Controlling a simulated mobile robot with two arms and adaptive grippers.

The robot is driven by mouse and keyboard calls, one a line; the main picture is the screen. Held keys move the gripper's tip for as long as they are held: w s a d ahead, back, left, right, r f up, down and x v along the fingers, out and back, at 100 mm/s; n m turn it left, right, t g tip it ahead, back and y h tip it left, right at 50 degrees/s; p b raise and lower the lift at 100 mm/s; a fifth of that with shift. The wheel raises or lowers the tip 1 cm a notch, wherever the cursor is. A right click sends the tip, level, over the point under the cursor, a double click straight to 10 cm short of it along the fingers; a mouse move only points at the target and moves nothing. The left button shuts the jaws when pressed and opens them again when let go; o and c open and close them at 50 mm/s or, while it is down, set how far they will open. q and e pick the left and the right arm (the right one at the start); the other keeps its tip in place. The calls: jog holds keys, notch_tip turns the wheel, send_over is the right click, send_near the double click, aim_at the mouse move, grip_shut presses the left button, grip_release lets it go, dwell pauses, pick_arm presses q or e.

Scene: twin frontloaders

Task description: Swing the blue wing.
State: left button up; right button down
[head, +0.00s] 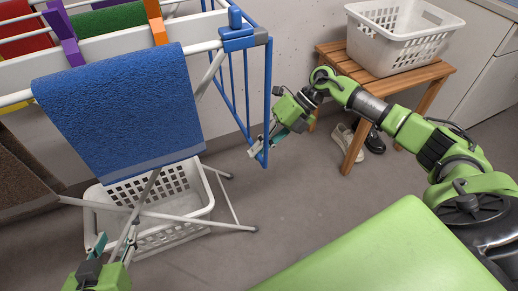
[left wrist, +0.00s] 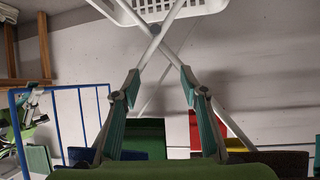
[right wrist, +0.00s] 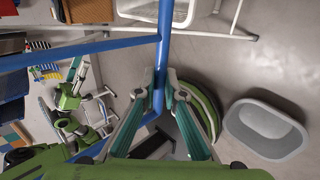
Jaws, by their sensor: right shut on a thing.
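The blue wing (head: 268,95) is a frame of blue bars on the right end of the white drying rack, by a blue hinge piece (head: 238,38). It hangs downward in the head view. My right gripper (head: 262,143) is shut on a bar near its lower outer corner. The right wrist view shows the blue bar (right wrist: 164,38) between the fingertips (right wrist: 158,78). The wing also shows at the left of the left wrist view (left wrist: 83,112). My left gripper (head: 114,248) is low at the front left, near the rack's legs. Its fingers (left wrist: 160,84) are apart and empty.
A blue towel (head: 125,100) hangs over the rack's front rail. A white basket (head: 92,212) stands on the floor beneath. A wooden stool (head: 352,157) at the right bears another white basket (head: 405,45), with shoes (head: 343,140) below. The floor right of the rack is clear.

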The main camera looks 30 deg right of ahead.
pick_arm(q)
jog(key=shift+t+h, duration=0.4)
jog(key=shift+t, duration=0.5)
jog(key=shift+w+d+r+b, duration=0.25)
jog(key=shift+w+r, duration=0.3)
jog(key=shift+r, duration=0.35)
jog(key=shift+w+d+r+b, duration=0.1)
jog(key=shift+w+d+r, duration=0.1)
jog(key=shift+w+r, duration=0.5)
pick_arm(e)
jog(key=d, duration=0.6)
jog(key=shift+s+d+r, duration=0.15)
jog(key=shift+r, duration=0.15)
pick_arm(q)
jog(key=shift+s+r, duration=0.15)
jog(key=shift+w+d+r+t, duration=0.1)
jog(key=shift+w+r+t, duration=0.15)
jog(key=shift+r, duration=0.2)
jog(key=shift+w+d+r+t, duration=0.1)
jog(key=shift+r+t, duration=0.15)
jog(key=shift+r, duration=0.15)
pick_arm(e)
jog(key=d+r, duration=0.1)
jog(key=d, duration=0.5)
jog(key=shift+s+r, duration=0.2)
jog(key=shift+r, duration=0.15)
jog(key=shift+d, duration=0.1)
